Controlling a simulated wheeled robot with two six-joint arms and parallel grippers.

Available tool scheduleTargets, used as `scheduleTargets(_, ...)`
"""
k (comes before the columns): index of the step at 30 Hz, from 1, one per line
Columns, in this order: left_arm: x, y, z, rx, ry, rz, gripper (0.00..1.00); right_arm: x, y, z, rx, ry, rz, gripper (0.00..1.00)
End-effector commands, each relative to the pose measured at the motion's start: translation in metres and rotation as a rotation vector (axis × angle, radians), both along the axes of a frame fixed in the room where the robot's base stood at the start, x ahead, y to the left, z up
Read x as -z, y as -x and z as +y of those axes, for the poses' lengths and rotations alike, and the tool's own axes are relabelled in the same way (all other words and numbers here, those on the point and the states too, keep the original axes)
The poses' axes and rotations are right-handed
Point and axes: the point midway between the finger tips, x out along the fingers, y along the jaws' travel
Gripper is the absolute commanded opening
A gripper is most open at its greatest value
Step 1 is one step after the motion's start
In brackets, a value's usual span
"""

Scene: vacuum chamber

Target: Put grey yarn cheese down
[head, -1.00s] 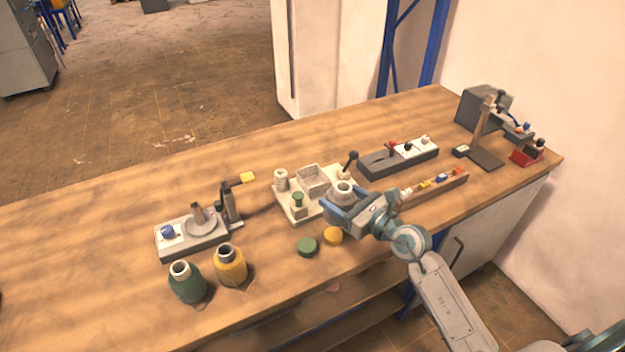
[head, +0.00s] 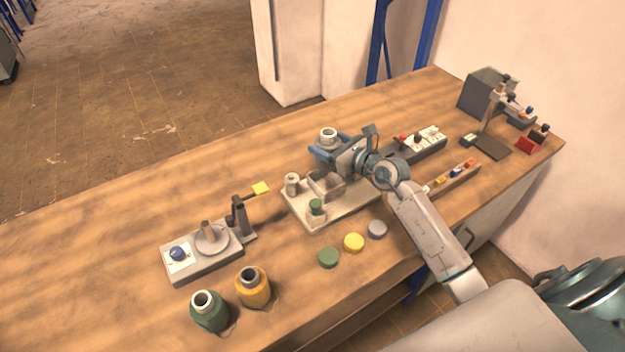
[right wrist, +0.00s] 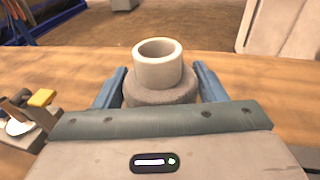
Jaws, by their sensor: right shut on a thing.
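The grey yarn cheese (head: 327,139) is upright in the jaws of my right gripper (head: 329,149), behind the beige tray. In the right wrist view, the grey yarn cheese (right wrist: 158,72), a pale hollow core above a darker grey body, sits between the blue fingers of the right gripper (right wrist: 160,92). Its underside is hidden, so I cannot tell whether it touches the table. The green yarn cheese (head: 209,313) and the yellow yarn cheese (head: 253,288) stand at the front left. My left gripper is not in view.
Green (head: 328,258), yellow (head: 354,243) and grey (head: 377,229) discs lie along the front. The beige tray (head: 340,213) holds small parts. A device with a round plate (head: 203,263) stands left; a switch box (head: 420,143) is right. The table's back left is clear.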

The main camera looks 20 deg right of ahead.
Motion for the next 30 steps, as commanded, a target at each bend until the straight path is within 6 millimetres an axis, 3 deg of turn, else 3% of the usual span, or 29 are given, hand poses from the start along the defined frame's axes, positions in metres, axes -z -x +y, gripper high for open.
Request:
scheduleTargets(9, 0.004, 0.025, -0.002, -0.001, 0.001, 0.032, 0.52, 0.052, 0.0, 0.0, 0.001, -0.001, 0.007, 0.13)
scheduleTargets(14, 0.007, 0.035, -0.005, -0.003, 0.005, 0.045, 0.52, 0.066, 0.0, 0.0, 0.0, 0.0, 0.005, 0.13)
scheduleTargets(21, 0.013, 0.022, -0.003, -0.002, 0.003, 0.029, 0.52, 0.098, 0.001, 0.0, 0.001, 0.001, 0.004, 0.13)
scheduleTargets(25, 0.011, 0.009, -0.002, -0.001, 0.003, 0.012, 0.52, 0.1, 0.001, 0.0, 0.0, 0.001, 0.003, 0.13)
scheduleTargets(30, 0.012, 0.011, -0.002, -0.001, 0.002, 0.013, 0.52, 0.1, 0.001, 0.0, 0.0, 0.002, 0.002, 0.13)
